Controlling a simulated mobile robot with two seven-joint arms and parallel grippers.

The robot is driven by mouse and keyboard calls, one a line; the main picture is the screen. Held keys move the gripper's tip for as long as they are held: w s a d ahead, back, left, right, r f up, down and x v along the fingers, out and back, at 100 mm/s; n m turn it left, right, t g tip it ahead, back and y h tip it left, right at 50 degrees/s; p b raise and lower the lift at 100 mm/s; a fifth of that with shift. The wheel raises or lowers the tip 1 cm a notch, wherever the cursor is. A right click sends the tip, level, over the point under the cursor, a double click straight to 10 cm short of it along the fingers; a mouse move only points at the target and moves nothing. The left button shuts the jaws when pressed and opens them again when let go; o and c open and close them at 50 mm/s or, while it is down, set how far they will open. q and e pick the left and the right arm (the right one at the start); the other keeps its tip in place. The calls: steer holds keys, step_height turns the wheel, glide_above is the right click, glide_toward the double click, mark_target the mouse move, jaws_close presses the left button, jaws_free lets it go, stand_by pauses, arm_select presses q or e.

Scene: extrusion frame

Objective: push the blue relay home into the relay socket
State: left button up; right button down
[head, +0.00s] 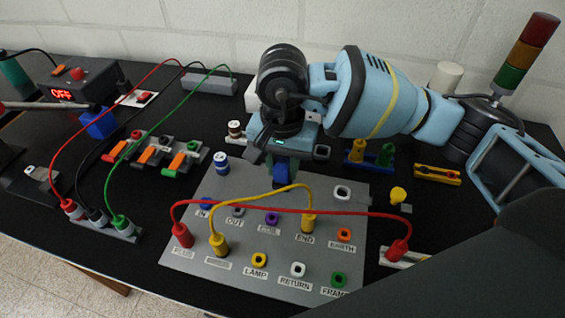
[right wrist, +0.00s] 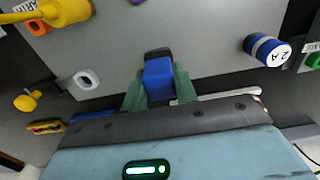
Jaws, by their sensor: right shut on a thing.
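The blue relay (head: 281,174) is held in my right gripper (head: 280,158), low over the upper part of the grey panel. In the right wrist view the blue relay (right wrist: 158,80) sits between the two green fingers of the right gripper (right wrist: 158,95), which are shut on it. A dark block (right wrist: 157,53) shows at the far end of the relay; it may be the relay socket. I cannot tell how deep the relay sits in it. In the head view the socket is hidden by the relay and gripper. My left gripper is not in view.
The grey panel (head: 190,255) carries coloured terminals. A yellow lead (head: 265,194) and a red lead (head: 300,212) arch over it, in front of the relay.

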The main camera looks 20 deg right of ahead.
steer(key=shift+f, duration=0.4)
steer(key=c, duration=1)
jaws_free()
step_height(320, 180, up, 8)
steer(key=shift+f+b, duration=0.1)
steer(key=shift+b, duration=0.25)
